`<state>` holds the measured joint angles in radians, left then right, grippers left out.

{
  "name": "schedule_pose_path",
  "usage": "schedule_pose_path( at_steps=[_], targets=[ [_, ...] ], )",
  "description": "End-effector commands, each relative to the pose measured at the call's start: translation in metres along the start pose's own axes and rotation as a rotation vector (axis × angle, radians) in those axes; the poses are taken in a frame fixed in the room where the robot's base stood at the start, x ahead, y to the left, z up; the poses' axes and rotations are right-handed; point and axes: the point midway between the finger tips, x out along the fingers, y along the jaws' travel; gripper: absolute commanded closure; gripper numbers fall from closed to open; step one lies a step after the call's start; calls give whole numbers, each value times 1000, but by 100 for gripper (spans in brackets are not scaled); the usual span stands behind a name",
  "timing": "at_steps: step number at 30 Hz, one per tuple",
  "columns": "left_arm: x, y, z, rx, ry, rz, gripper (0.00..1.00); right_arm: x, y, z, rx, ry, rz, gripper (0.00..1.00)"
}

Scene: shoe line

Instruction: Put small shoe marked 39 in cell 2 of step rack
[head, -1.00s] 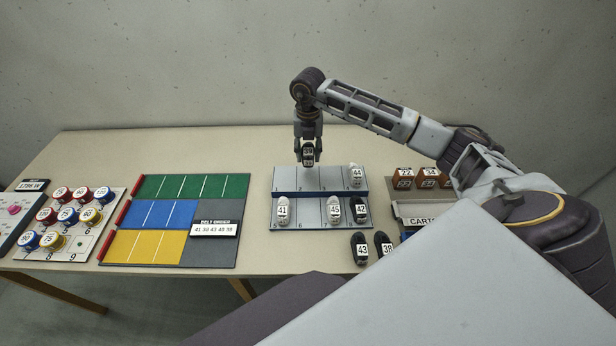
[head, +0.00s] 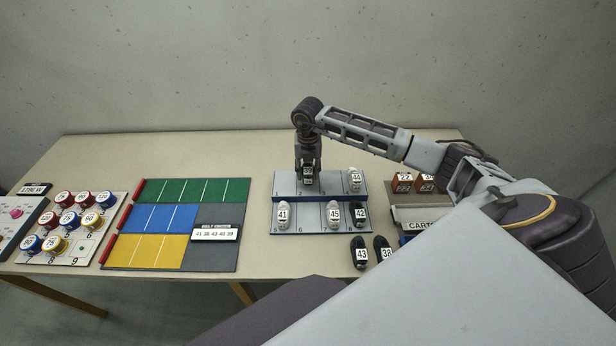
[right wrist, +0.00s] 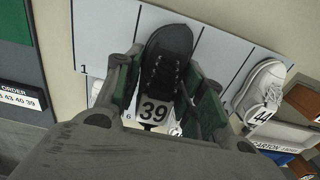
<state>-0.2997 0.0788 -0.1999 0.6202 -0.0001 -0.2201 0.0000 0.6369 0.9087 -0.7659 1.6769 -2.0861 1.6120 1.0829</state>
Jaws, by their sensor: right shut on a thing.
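The small black shoe marked 39 (right wrist: 171,50) is between the fingers of my right gripper (head: 308,173), with its white label facing the wrist camera. In the head view, the shoe (head: 308,181) is at the second cell from the left in the upper row of the grey step rack (head: 288,184). In the right wrist view, it lies between two divider lines, just right of the cell marked 1. The gripper hides much of that cell. I cannot tell whether the sole touches the rack. My left gripper is not in view.
A white shoe 44 (head: 354,183) stands in the upper row's right cell. White shoes 41 (head: 283,217) and 45 (head: 334,217) and black shoe 42 (head: 360,217) fill lower cells. Black shoes 43 (head: 360,255) and 38 (head: 382,248) stand in front. A coloured board (head: 215,258) lies left.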

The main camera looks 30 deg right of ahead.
Motion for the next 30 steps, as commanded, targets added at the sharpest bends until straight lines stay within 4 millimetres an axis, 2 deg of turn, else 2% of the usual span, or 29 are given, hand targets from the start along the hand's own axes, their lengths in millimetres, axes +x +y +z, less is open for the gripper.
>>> schedule_pose_path(
  at_steps=[11, 26, 27, 30],
  targets=[
    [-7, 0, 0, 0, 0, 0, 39, 33, 0, 0, -1, 1, -1, 85],
    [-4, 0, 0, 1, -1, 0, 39, 39, 0, 0, 0, 0, 0, 85],
    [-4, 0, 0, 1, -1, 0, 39, 38, 0, 0, 0, 0, -1, 56],
    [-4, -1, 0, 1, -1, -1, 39, 38, 0, 0, 0, 0, -1, 43]
  ],
)
